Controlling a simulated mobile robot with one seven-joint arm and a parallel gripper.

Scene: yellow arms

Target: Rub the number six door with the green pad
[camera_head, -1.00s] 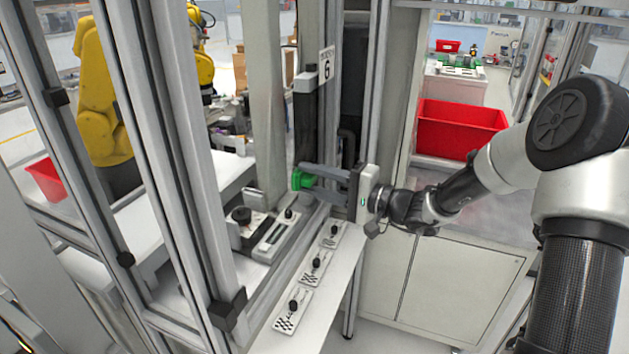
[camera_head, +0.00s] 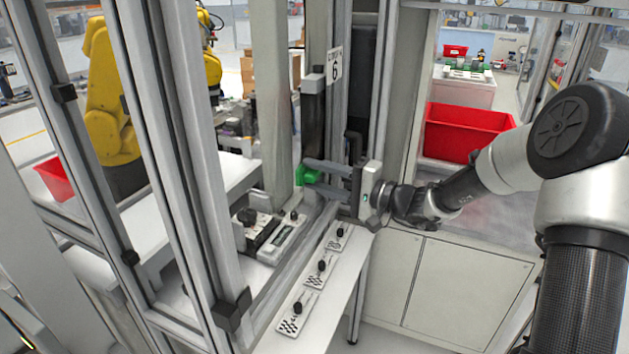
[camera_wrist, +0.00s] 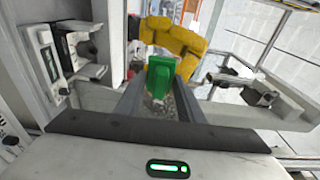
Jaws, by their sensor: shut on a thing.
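The green pad (camera_head: 306,175) is held between the fingertips of my gripper (camera_head: 312,172), which is shut on it. The pad also shows in the wrist view (camera_wrist: 160,76), upright between the two dark fingers. The number six sign (camera_head: 335,63) is a white plate on the frame, above and a little right of my gripper in the head view. My fingers point left, toward the opening or pane below the sign. I cannot tell whether the pad touches the door.
A narrow white ledge (camera_head: 315,290) with several black-knobbed latches lies below my gripper. Grey posts (camera_head: 180,150) stand to the left. A yellow robot arm (camera_head: 105,110) is behind them. A red bin (camera_head: 465,130) sits at the right, behind my arm.

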